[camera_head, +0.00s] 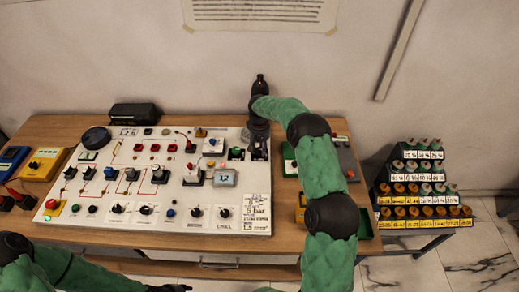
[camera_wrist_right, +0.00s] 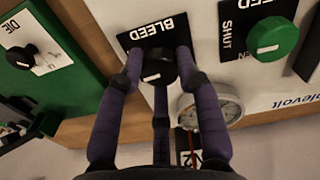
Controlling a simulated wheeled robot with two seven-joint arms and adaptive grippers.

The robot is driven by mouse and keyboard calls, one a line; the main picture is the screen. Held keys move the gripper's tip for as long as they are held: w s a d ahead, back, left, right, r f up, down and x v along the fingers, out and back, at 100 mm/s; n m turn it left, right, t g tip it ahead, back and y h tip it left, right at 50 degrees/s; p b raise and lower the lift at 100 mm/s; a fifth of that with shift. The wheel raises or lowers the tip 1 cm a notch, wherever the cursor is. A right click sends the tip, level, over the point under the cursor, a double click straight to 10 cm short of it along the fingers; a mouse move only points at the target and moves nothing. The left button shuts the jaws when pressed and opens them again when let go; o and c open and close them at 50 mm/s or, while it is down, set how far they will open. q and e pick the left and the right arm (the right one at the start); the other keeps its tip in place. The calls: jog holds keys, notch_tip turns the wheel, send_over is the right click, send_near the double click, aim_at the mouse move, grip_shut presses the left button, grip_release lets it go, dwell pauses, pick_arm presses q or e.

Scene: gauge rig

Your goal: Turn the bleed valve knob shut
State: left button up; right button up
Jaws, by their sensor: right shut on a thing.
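The bleed valve knob (camera_wrist_right: 159,70) is black with a short white mark. It sits on a black plate lettered BLEED (camera_wrist_right: 155,32) in the right wrist view. My right gripper (camera_wrist_right: 158,72) is shut on this knob, with purple-grey fingers on either side of it. In the head view the right gripper (camera_head: 258,150) comes down at the right end of the white panel (camera_head: 110,180) and hides the knob. My left arm enters at the lower left. Its dark gripper end (camera_head: 168,288) is cut by the bottom edge, and its fingers cannot be made out.
A green knob (camera_wrist_right: 272,37) on a plate reading SHUT is close beside the bleed knob. A round gauge (camera_wrist_right: 212,106) is near the fingers. A green box (camera_wrist_right: 40,60) lies across a gap. A stepped rack (camera_head: 420,185) stands right of the table.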

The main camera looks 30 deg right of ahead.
aim_at(259, 149)
jog(key=shift+m, duration=0.6)
jog(key=o, duration=1.1)
jog(key=shift+o, duration=0.2)
jog(key=shift+r, duration=0.1)
notch_tip(259, 149, up, 12)
